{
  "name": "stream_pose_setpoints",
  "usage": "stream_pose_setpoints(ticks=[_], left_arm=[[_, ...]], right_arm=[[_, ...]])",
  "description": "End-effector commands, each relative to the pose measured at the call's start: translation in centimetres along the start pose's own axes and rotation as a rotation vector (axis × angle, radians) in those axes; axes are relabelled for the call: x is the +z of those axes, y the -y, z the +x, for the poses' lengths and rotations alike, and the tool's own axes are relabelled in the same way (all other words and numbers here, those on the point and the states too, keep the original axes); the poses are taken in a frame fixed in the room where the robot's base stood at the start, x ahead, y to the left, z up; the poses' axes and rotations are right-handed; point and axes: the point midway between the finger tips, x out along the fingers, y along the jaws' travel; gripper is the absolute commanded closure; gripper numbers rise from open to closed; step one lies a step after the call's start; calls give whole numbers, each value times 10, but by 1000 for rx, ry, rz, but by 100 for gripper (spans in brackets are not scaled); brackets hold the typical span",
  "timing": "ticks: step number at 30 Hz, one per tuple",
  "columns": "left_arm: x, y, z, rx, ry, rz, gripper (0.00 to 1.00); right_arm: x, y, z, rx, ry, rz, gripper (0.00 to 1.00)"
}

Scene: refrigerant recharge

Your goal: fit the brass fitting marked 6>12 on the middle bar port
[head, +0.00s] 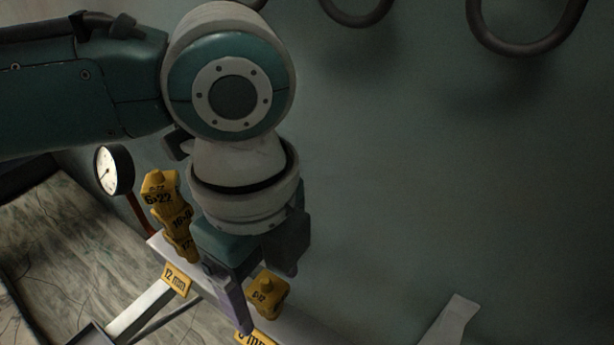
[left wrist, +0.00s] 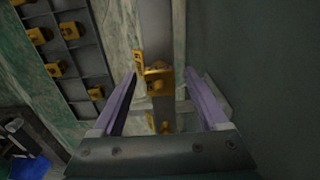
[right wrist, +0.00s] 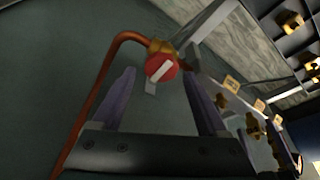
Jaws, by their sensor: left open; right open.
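A brass fitting (head: 265,292), whose mark appears to read 6>12, stands at the pale bar (head: 158,247) in the head view, above a partly visible mm tag. My left gripper (head: 240,325) is open beside it; one purple finger covers the bar to its left. In the left wrist view brass fittings (left wrist: 157,82) show between the open fingers, apart from both. I cannot tell which one is 6>12, or whether it is seated. The middle port is not clearly visible. My right gripper (right wrist: 158,76) is open and empty, facing a red-knobbed valve (right wrist: 162,68).
A stack of brass fittings topped by one marked 6>22 (head: 160,187) stands farther left on the bar, near a 12 mm tag (head: 176,279) and a pressure gauge (head: 114,170). A copper pipe (right wrist: 98,85) joins the valve. A rack of fittings (left wrist: 66,55) lies left in the left wrist view.

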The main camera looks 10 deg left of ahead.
Motion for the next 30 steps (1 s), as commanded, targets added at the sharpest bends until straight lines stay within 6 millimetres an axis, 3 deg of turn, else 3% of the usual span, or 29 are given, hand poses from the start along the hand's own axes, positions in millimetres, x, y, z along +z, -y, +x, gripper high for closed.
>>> stream_pose_setpoints(ticks=[8,21,30], left_arm=[[0,0,-3,-1,0,0,23],[0,1,-81,-4,1,1,23],[0,0,-100,0,1,0,23]], right_arm=[[0,-1,0,3,1,-4,23],[-2,-2,-8,3,1,-4,23],[-2,-1,-9,3,1,-4,23]])
